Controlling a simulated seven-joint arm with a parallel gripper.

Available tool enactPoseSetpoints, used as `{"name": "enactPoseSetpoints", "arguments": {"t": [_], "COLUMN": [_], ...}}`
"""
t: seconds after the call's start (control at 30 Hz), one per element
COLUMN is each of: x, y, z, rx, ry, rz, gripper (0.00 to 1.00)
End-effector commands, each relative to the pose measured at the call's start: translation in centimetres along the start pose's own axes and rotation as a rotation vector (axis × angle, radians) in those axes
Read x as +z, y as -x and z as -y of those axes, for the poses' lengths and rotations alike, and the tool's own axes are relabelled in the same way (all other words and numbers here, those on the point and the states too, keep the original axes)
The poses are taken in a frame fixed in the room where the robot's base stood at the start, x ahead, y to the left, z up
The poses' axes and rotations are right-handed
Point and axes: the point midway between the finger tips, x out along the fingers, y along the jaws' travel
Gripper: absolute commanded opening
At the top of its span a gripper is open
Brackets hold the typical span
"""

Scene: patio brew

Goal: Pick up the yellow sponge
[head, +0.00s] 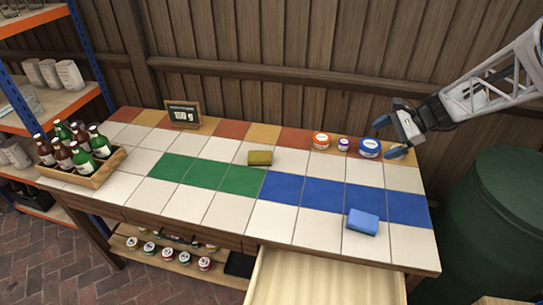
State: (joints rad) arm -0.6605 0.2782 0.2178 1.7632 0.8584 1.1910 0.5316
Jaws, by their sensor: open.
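The yellow sponge (260,158) is a small olive-yellow block. It lies on a white tile near the middle of the tiled table, just behind the green tiles. My gripper (389,138) is at the back right of the table, well to the right of the sponge and apart from it. Its jaws are open near the blue-lidded jar (369,148); I cannot tell whether a finger touches that jar. A blue sponge (363,221) lies at the front right of the table.
An orange-lidded jar (321,141) and a small purple-lidded jar (343,144) stand along the back edge. A framed sign (184,114) stands at back left. A wooden crate (98,176) of bottles is at left. A drawer (325,278) is open in front.

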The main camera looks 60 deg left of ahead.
Motion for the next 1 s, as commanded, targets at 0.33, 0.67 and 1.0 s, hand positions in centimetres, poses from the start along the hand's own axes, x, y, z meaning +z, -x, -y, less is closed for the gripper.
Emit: {"name": "enactPoseSetpoints", "arguments": {"t": [0.33, 0.67, 1.0], "x": [-0.5, -0.2, 0.7], "y": [-11.1, -22.5, -34.0], "z": [7.0, 12.0, 15.0], "rx": [0.017, 0.044, 0.081], "ry": [-0.091, -0.182, -0.276], "rz": [0.143, 0.270, 0.383], "gripper": [0.99, 0.99, 0.99]}}
